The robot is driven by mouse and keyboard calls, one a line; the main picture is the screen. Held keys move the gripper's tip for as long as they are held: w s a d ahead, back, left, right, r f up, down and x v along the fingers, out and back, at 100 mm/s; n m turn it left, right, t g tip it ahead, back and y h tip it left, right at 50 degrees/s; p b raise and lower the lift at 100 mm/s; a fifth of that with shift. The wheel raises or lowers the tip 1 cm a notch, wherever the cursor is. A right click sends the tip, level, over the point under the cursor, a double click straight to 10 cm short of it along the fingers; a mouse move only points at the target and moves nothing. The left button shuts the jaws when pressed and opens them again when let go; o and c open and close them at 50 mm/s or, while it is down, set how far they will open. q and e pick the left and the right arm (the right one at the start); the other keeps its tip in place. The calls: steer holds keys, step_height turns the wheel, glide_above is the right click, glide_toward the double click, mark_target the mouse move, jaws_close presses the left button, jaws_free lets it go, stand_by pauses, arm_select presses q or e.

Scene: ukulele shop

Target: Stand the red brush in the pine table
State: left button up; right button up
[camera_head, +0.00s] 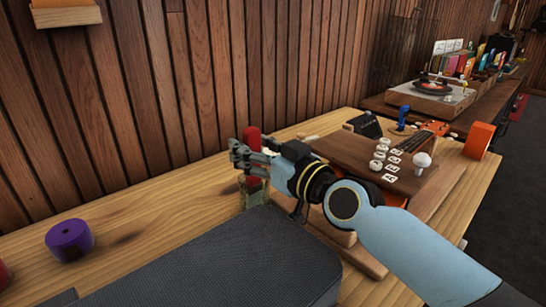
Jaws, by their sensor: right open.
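The pine table (150,205) runs along the wood-panelled wall. A red upright thing (252,136), which looks like the red brush, stands near the table's back edge. Its rounded top shows above my right gripper (238,154) and more red shows just below. A greenish-yellow part (254,192) is under it; whether it belongs to the brush or is a holder I cannot tell. My right gripper is open, its fingers pointing left across the front of the red thing. The fingers hide its middle, and I cannot tell whether they touch it. My left gripper is out of view.
A dark grey padded case (215,262) fills the front. A purple roll (70,239) stands at left. A wooden board (370,165) with white knobs (380,155) and a mushroom-shaped piece (422,160) lies at right, near an orange roll (478,140). A turntable (434,92) stands beyond.

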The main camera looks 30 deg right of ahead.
steer(key=s+d, duration=0.1)
steer(key=s, duration=1)
steer(key=shift+s+d+p, duration=0.3)
steer(key=shift+d+p, duration=0.1)
steer(key=shift+f, duration=0.1)
